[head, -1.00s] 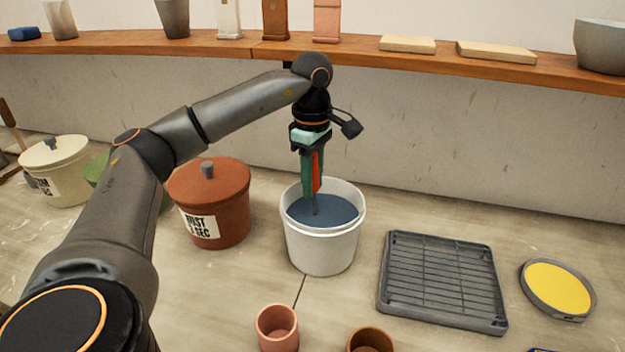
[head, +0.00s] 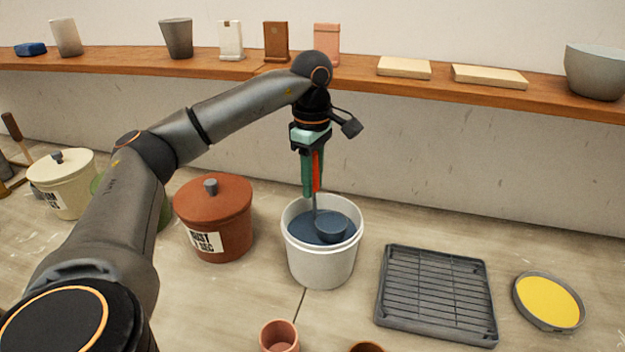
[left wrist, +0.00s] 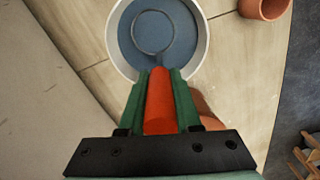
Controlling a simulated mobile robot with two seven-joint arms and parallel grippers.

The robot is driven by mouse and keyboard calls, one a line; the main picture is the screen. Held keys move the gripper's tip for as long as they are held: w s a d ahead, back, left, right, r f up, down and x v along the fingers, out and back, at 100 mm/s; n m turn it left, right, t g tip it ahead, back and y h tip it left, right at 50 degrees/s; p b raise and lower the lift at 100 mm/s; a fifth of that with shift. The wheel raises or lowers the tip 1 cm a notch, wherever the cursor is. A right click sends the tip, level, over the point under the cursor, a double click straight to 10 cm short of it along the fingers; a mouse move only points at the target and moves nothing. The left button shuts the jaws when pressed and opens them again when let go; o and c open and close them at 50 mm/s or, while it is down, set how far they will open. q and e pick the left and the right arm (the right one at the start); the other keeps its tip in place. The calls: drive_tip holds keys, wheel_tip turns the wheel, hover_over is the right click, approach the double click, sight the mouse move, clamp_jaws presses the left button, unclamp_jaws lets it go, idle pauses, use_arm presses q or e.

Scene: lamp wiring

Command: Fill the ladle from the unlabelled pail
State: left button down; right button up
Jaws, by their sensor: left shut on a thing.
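My left gripper (head: 312,188) is above the pail, shut on the red handle of the ladle (head: 317,172), whose shaft points down. The ladle's bowl (head: 332,230) shows inside the pail at the liquid's surface, its rim visible. In the left wrist view the green fingers (left wrist: 158,85) hold the red handle, and the bowl's round rim (left wrist: 153,32) encloses the same blue-grey colour as the liquid around it. The bowl's underside is hidden. My right gripper is out of view.
A lidded rust-red pot (head: 213,225) with a label stands left of the pail, and a cream lidded pot (head: 62,185) further left. A grey rack (head: 435,295) and a yellow-topped round dish (head: 548,302) lie right. A small terracotta cup (head: 279,337) is in front.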

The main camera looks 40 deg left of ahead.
use_arm(q)
drive_tip(key=shift+r+p, duration=0.35)
drive_tip(key=shift+r, duration=0.35)
drive_tip(key=shift+r+p, duration=0.65)
drive_tip(key=shift+r, duration=1.95)
drive_tip(key=shift+r, duration=1.5)
